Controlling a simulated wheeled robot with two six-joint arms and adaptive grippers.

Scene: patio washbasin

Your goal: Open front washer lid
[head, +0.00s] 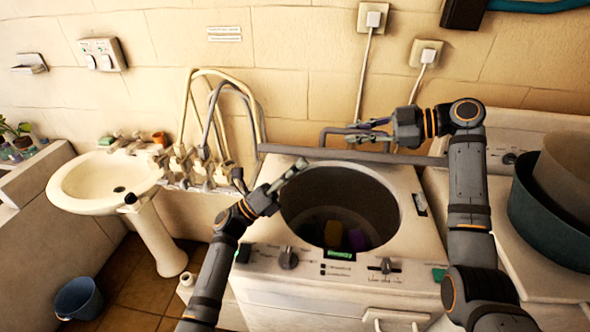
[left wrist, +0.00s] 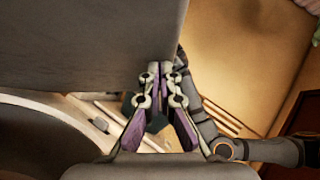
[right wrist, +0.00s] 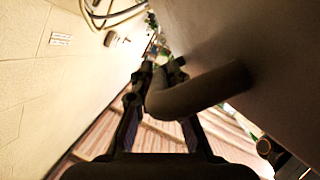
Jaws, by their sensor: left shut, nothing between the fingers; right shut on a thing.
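The front washer (head: 255,258) has its round drum opening uncovered, with coloured items dimly visible inside. Its grey lid (head: 350,154) stands raised at the back of the opening, seen nearly edge-on. A curved handle (right wrist: 205,92) sticks out from the lid's outer side. My right gripper (head: 352,130) is behind the lid, shut on this handle; in the right wrist view the handle passes between its fingers. My left gripper (head: 303,164) is shut and empty over the left part of the opening, before the lid. The lid (left wrist: 80,40) fills the upper left wrist view, close to those fingertips.
A control panel with knobs (head: 289,258) runs along the washer's front. A dark tub (head: 540,225) stands on the machine at right. Taps and hoses (head: 190,165) crowd the wall left of the lid, beside a white washbasin (head: 75,190). A blue bucket (head: 78,298) is on the floor.

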